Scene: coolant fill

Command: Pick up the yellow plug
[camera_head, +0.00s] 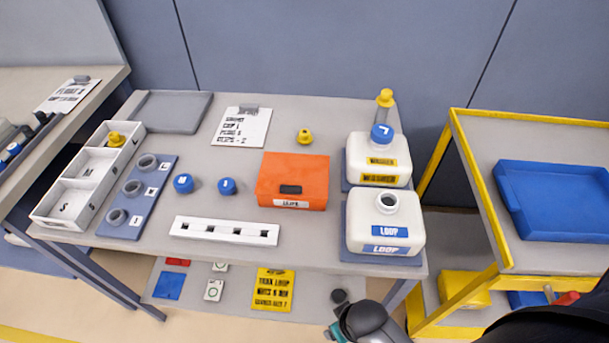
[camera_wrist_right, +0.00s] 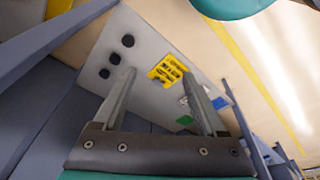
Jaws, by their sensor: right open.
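A small yellow plug (camera_head: 304,136) stands on the grey table, behind the orange box, with clear surface around it. Another yellow plug (camera_head: 116,139) sits in the far compartment of the white tray. A third yellow piece (camera_head: 385,97) tops a grey cylinder at the back right. My right gripper (camera_wrist_right: 160,76) is open and empty in the right wrist view, its two fingers apart over the low shelf. No yellow plug shows between them. In the head view, part of my right arm is at the bottom, right of centre, away from the plugs. My left gripper is not in view.
The orange box (camera_head: 292,180), blue caps (camera_head: 227,186), white slotted bar (camera_head: 224,231) and white jugs (camera_head: 384,232) occupy the table. A yellow-edged cart (camera_head: 480,180) with a blue tray (camera_head: 555,200) stands right. A yellow sheet (camera_head: 273,289) lies on the low shelf.

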